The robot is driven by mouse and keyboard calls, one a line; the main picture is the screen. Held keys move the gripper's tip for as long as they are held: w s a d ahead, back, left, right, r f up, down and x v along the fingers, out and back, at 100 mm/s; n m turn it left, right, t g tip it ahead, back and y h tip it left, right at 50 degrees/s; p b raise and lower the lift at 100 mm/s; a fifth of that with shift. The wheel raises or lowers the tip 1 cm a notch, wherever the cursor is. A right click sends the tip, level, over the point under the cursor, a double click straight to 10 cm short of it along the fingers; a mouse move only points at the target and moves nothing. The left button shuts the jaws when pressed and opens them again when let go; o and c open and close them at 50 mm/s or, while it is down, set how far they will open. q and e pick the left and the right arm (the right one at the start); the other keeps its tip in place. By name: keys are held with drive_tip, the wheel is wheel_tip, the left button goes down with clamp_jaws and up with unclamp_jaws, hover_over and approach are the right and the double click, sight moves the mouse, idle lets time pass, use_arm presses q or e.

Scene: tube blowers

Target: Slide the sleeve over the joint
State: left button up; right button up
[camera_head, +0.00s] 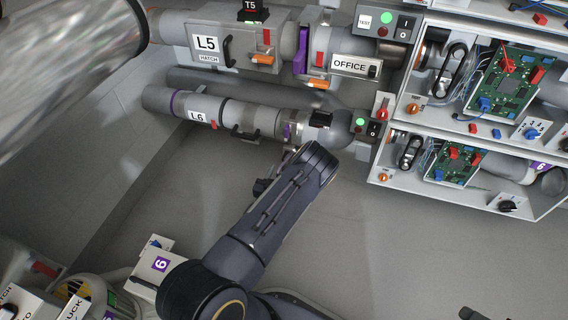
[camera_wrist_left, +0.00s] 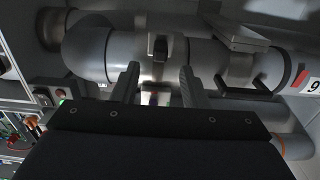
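The L6 tube (camera_head: 197,107) runs along the wall in the head view. A grey collar with a black handle (camera_head: 246,134), which looks like the sleeve, sits around it right of the label. Right of it are a purple mark (camera_head: 286,132), a lighter grey section that may be the joint, and a black block (camera_head: 320,119). In the left wrist view the black handle (camera_wrist_left: 245,82) is right of my fingers and the black block (camera_wrist_left: 158,48) is beyond them. My left gripper (camera_wrist_left: 160,82) is open, its fingers apart and empty before the tube. My right gripper is not recognisable.
The L5 tube (camera_head: 207,43) with its hatch runs above. The TEST box (camera_head: 388,22) and open cabinets with circuit boards (camera_head: 503,82) stand at the right. A large shiny duct (camera_head: 65,60) fills the upper left.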

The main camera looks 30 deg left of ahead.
sight(284, 160)
use_arm(q)
drive_tip(key=b+x, duration=0.2)
drive_tip(key=x, duration=0.3)
drive_tip(key=shift+w+f, duration=0.1)
drive_tip(key=shift+w+a, duration=0.15)
drive_tip(key=shift+w, duration=0.25)
drive_tip(key=shift+c, duration=0.4)
clamp_jaws()
